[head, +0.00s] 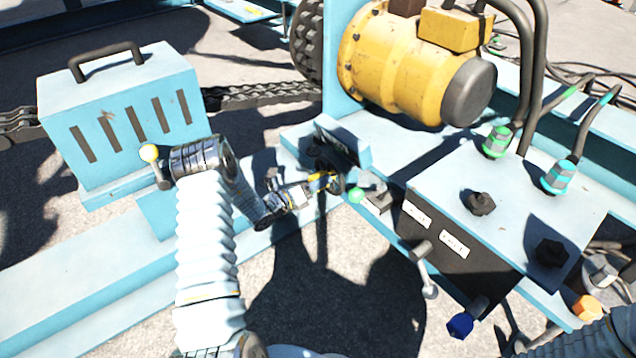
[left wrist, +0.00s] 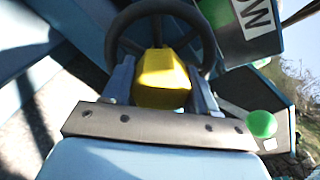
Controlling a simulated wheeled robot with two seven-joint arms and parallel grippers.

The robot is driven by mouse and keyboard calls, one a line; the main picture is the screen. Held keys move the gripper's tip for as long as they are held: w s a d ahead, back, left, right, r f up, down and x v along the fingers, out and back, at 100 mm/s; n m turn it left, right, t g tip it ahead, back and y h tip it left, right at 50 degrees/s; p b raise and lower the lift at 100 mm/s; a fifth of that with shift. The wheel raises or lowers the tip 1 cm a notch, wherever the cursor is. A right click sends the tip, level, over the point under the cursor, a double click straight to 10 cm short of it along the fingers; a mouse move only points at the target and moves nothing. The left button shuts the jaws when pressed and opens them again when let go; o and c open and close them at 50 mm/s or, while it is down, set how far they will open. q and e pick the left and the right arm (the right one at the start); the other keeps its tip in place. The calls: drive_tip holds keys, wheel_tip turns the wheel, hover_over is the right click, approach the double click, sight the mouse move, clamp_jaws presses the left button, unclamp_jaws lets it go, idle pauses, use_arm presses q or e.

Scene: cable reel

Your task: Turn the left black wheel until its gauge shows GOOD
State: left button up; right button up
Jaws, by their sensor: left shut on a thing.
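The black wheel (left wrist: 160,8) shows as a dark ring in the left wrist view, with a yellow block (left wrist: 162,80) inside it. My left gripper (left wrist: 163,90) has one finger on each side of this block and is shut on the wheel. In the head view my left gripper (head: 326,182) is at the wheel, which is mostly hidden there. The gauge (left wrist: 243,22) is cut off at the top of the left wrist view; a white area with the letters "OW" and a green part show. Its needle cannot be seen. My right gripper is not in view.
A green knob (head: 356,195) is close to the right of my left gripper. A blue control box (head: 500,205) with black knobs and levers stands further right. A yellow motor (head: 405,65) is behind. A blue slotted box (head: 125,120) is at the left.

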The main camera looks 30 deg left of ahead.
use_arm(q)
drive_tip(key=shift+d+f, duration=0.1)
drive_tip(key=shift+f, duration=0.1)
drive_tip(key=m+b, duration=0.1)
drive_tip(key=m, duration=0.1)
drive_tip(key=shift+s+f+m+b, duration=0.1)
drive_tip(key=shift+m+b, duration=0.3)
drive_tip(key=m+b, duration=0.2)
drive_tip(key=m, duration=0.3)
drive_tip(key=shift+m+b, duration=0.3)
drive_tip(key=o, duration=1.4)
drive_tip(key=shift+c, duration=0.2)
drive_tip(key=shift+o, duration=0.3)
